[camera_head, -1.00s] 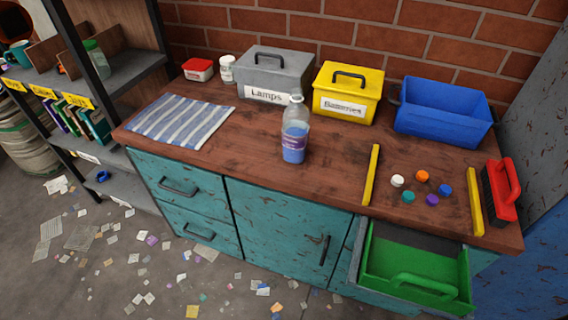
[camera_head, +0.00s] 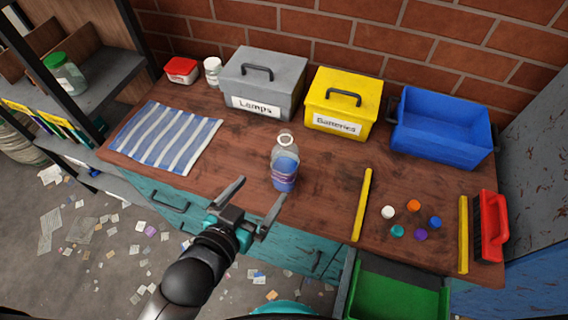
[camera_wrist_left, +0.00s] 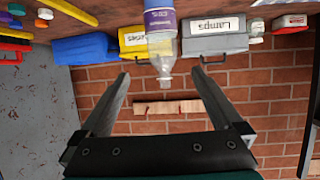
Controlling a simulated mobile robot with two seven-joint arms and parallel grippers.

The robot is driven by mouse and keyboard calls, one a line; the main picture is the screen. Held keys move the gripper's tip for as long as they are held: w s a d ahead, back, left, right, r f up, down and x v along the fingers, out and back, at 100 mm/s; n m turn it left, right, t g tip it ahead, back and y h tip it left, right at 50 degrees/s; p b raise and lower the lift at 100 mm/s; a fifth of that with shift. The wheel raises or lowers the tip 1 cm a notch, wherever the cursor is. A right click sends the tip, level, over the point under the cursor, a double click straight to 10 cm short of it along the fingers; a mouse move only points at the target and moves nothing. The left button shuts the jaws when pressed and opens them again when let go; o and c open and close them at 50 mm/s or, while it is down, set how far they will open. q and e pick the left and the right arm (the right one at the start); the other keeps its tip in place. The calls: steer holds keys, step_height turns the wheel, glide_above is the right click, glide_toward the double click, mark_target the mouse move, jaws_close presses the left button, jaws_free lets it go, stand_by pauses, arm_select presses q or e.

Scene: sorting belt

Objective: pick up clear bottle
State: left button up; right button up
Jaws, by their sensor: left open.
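The clear bottle (camera_head: 285,165) stands upright on the brown wooden counter, with bluish liquid low in it and a purple label. My left gripper (camera_head: 258,204) is open and empty, in front of the bottle and to its left, near the counter's front edge. In the left wrist view, which is upside down, the bottle (camera_wrist_left: 161,40) appears beyond the open fingers (camera_wrist_left: 163,78), roughly centred between them. The fingers do not touch it. My right gripper is not in view.
A grey Lamps box (camera_head: 264,82), a yellow Batteries box (camera_head: 343,102) and a blue bin (camera_head: 441,126) stand behind the bottle. A striped cloth (camera_head: 165,138) lies left. Yellow strips, several caps and a red-handled brush (camera_head: 491,226) lie right. A green drawer (camera_head: 398,293) is open in front.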

mark_target(281, 162)
arm_select(q)
steer(key=b+x, duration=0.1)
steer(key=x, duration=0.9)
steer(key=shift+w+r+b, duration=0.1)
steer(key=shift+r+b, duration=0.05)
steer(key=shift+b, duration=0.15)
steer(key=shift+b+x, duration=0.6)
steer(key=shift+x, duration=2)
steer(key=shift+a, duration=0.15)
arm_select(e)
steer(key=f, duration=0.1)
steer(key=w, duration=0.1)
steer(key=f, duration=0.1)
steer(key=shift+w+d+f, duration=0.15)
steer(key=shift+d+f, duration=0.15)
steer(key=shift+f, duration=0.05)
arm_select(q)
jaws_close()
